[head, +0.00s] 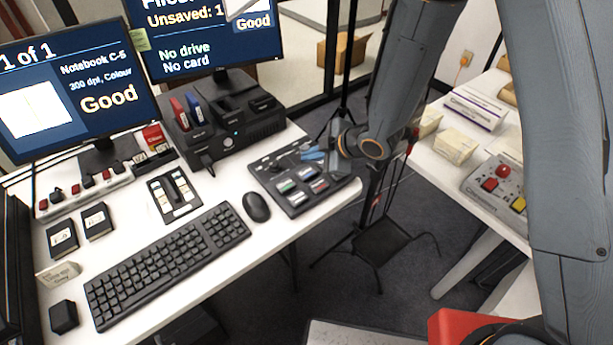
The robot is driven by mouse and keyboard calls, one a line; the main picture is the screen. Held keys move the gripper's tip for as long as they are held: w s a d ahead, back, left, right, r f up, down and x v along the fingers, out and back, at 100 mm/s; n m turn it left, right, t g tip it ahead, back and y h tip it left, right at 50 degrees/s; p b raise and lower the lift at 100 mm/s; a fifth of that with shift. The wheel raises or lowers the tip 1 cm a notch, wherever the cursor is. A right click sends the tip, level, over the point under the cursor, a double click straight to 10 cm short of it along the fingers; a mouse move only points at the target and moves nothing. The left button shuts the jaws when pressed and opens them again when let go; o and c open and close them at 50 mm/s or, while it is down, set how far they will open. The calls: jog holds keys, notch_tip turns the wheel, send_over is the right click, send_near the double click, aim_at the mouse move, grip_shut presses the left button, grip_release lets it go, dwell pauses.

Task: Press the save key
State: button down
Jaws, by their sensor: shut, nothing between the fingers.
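A dark control panel (298,180) lies on the white desk at its right end. It has several coloured keys, among them a green one (286,187) and a red one (319,186). Their labels are too small to read, so I cannot tell which is the save key. My gripper (312,156), with light blue fingertips, is shut and empty over the panel's far right part. I cannot tell whether it touches the panel, and it hides part of it. The right monitor (205,40) reads "Unsaved: 1", "No drive" and "No card".
A mouse (256,206) and a keyboard (168,264) lie left of the panel. A black dock (225,125) stands behind it. A smaller key block (174,194) sits further left. A second table with boxes (455,146) and a grey button panel (497,185) stands right.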

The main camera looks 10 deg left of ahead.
aim_at(302, 169)
jog(key=shift+f+b, duration=0.8)
jog(key=shift+f, duration=0.7)
dwell(0.8)
jog(key=shift+f+b, duration=0.3)
jog(key=shift+f, duration=0.1)
jog(key=shift+f+b, duration=0.35)
jog(key=shift+f, duration=0.1)
dwell(0.7)
dwell(0.3)
jog(key=shift+r+p, duration=0.75)
jog(key=shift+r, duration=0.15)
notch_tip(302, 169, up, 5)
jog(key=p, duration=0.4)
